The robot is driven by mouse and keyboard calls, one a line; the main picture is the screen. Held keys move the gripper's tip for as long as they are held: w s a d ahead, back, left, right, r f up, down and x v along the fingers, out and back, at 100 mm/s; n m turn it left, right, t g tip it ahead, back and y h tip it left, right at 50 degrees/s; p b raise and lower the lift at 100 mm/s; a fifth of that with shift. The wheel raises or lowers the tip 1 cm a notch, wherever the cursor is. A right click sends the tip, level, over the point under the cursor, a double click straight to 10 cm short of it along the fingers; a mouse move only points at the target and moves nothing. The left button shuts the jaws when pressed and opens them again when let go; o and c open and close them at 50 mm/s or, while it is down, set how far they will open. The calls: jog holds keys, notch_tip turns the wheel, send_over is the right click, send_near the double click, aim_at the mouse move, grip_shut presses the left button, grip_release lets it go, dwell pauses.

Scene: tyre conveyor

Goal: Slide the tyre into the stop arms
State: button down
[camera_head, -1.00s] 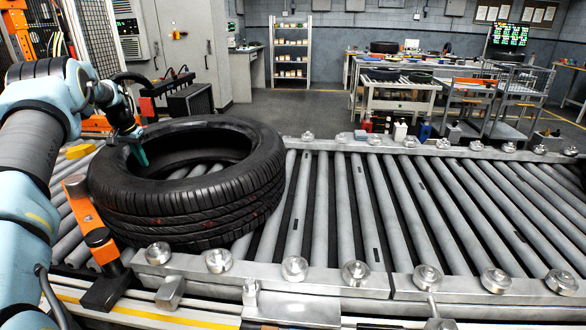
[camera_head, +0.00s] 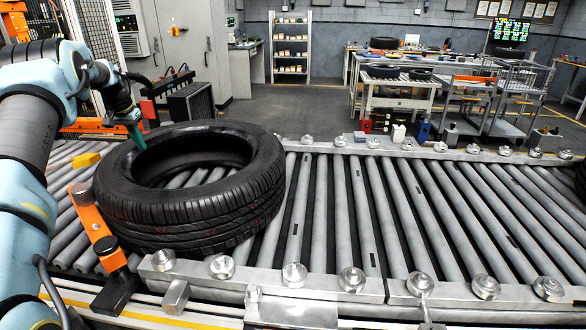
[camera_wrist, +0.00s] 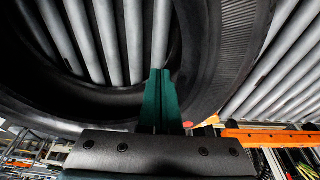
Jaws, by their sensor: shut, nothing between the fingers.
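The black tyre (camera_head: 215,210) lies flat on the left part of the roller conveyor. An orange stop arm (camera_head: 92,220) with a dark base stands close to its near left side; I cannot tell whether they touch. Another orange bar (camera_head: 95,126) shows behind the tyre at the far left. My gripper (camera_head: 137,142) points down at the tyre's far left rim, with its green fingers closed together and holding nothing. In the wrist view the shut fingers (camera_wrist: 160,80) overlap the tyre's inner edge (camera_wrist: 205,85); contact is unclear. An orange bar (camera_wrist: 270,138) shows at right there.
Round metal guide wheels (camera_head: 294,275) line the near rail. A yellow block (camera_head: 86,160) sits left of the tyre. Tables and carts (camera_head: 400,90) stand well behind the conveyor.

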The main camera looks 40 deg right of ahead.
notch_tip(320, 180, up, 4)
jog(key=shift+r+p, duration=0.25)
jog(key=shift+p, duration=0.1)
dwell(1.4)
jog(key=s+a+n+b, duration=0.1)
jog(key=s+a, duration=0.2)
jog(key=s, duration=0.4)
jog(key=s+a+n+b, duration=0.1)
jog(key=s+a+n, duration=0.1)
jog(key=s+a, duration=0.2)
jog(key=s+a+n+y+b, duration=0.1)
jog(key=s+a, duration=0.2)
jog(key=s, duration=0.7)
jog(key=shift+a+r+b, duration=0.3)
jog(key=shift+a+r, duration=0.1)
jog(key=s+a+f+n, duration=0.1)
jog(key=s+a, duration=0.1)
jog(key=s, duration=0.6)
jog(key=s+a+f+n+b, duration=0.1)
jog(key=s+a+f, duration=0.1)
jog(key=s, duration=0.6)
jog(key=s+a+f+n+b, duration=0.1)
jog(key=s+a, duration=0.2)
jog(key=s, duration=0.5)
jog(key=shift+s+f+y, duration=0.15)
jog(key=shift+f+y, duration=0.25)
jog(key=c, duration=1.6)
grip_release()
